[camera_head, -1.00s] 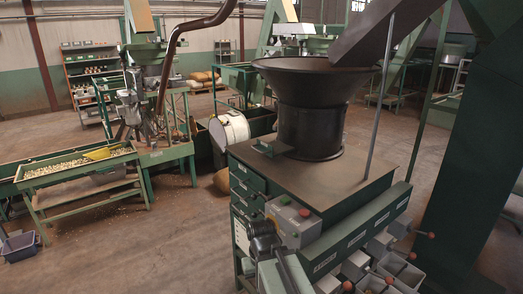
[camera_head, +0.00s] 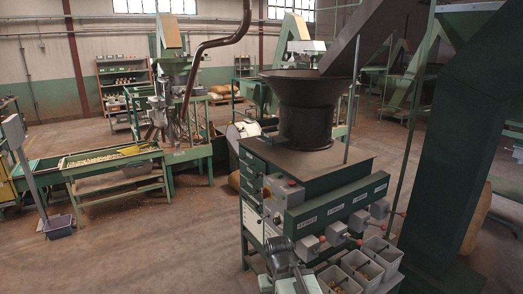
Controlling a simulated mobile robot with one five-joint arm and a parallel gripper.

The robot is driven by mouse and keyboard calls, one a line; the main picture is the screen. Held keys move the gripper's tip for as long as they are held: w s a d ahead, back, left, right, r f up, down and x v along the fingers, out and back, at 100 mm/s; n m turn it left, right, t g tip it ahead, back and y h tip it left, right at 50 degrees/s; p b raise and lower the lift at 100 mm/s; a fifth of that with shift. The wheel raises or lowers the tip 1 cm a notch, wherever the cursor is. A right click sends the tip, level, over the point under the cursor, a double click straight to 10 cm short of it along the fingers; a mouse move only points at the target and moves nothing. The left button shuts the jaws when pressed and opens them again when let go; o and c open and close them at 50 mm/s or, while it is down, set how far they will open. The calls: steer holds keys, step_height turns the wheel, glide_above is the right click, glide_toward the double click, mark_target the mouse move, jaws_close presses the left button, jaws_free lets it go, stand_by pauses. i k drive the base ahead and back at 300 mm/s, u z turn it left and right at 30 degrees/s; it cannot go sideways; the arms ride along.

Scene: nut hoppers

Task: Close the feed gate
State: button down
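A green machine (camera_head: 318,205) with a large dark hopper (camera_head: 306,92) stands right of centre. Along its labelled front beam (camera_head: 335,203) is a row of small grey gate boxes, one of them here (camera_head: 309,247), with red-knobbed levers (camera_head: 358,241). I cannot tell which is the feed gate or how far any is open. Open grey bins (camera_head: 362,268) sit below them. A grey and dark arm end, which seems to be my gripper (camera_head: 283,245), is at the bottom, left of the gate boxes. Its fingers are not clear, and no contact with a lever shows.
A grey control box (camera_head: 283,193) with a red button is on the machine's front corner. A green sorting table (camera_head: 115,165) and a grey post (camera_head: 35,180) stand at left. A dark green column (camera_head: 455,150) rises at right. The floor at lower left is clear.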

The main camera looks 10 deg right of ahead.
mark_target(277, 139)
steer(key=u, duration=0.55)
steer(key=i, duration=1.5)
steer(key=u, duration=1.2)
steer(key=k, duration=0.8)
steer(key=u, duration=0.1)
steer(key=i, duration=0.95)
steer(key=z, duration=0.05)
